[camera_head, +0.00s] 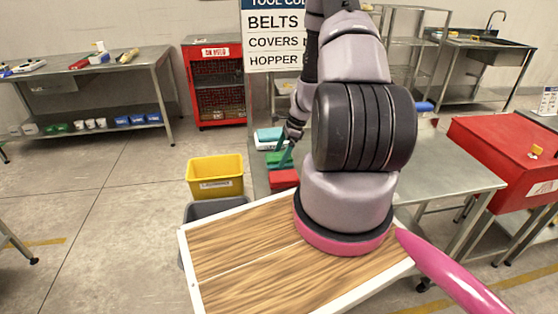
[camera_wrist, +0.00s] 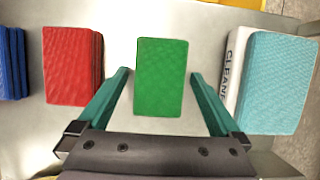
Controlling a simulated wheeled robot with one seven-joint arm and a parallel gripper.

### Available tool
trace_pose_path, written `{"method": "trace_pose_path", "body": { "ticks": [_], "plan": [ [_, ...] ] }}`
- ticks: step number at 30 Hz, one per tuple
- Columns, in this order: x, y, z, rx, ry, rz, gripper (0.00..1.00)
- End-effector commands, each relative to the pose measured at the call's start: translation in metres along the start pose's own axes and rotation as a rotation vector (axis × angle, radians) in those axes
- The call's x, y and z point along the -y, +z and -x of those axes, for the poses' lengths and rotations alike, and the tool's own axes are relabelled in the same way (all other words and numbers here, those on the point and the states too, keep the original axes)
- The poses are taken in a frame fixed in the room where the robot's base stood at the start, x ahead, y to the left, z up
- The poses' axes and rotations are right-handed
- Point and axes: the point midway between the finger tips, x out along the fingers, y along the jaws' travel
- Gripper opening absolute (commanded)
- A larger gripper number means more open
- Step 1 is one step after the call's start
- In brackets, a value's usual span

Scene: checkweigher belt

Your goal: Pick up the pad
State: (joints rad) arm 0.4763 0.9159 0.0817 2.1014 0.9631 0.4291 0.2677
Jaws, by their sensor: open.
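A green pad (camera_wrist: 161,77) lies flat on a grey metal surface (camera_wrist: 210,20) in the wrist view. My gripper (camera_wrist: 160,76) is open, with one teal finger on each side of the green pad's near part and gaps on both sides. Nothing is held. To the left are red pads (camera_wrist: 68,66), stacked, and blue pads (camera_wrist: 12,62), cut by the picture edge. In the head view my gripper (camera_head: 284,157) is small and partly hides the green pad (camera_head: 274,160).
A yellow bin (camera_head: 215,176) stands left of the pads, with a grey bin (camera_head: 205,209) in front of it. A red cabinet (camera_head: 214,82) stands behind. A metal table (camera_head: 440,170) and a red sloped box (camera_head: 505,165) are at right. The floor at left is open.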

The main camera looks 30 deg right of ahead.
Motion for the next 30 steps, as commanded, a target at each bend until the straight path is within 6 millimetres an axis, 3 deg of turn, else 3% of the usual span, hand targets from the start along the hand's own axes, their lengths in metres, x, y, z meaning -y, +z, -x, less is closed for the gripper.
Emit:
{"method": "trace_pose_path", "body": {
  "ticks": [11, 12, 18, 19, 20, 30],
  "plan": [
    [0.0001, -0.0008, -0.0019, 0.000, 0.000, 0.000, 1.00],
    [0.0001, -0.0008, -0.0019, 0.000, 0.000, 0.000, 0.96],
    [0.0001, -0.0008, -0.0019, 0.000, 0.000, 0.000, 0.24],
    [0.0001, -0.0008, -0.0019, 0.000, 0.000, 0.000, 0.24],
    [0.0001, -0.0008, -0.0019, 0.000, 0.000, 0.000, 0.15],
    [0.0009, 0.0030, 0.0080, -0.002, -0.002, 0.002, 0.15]
  ]
}}
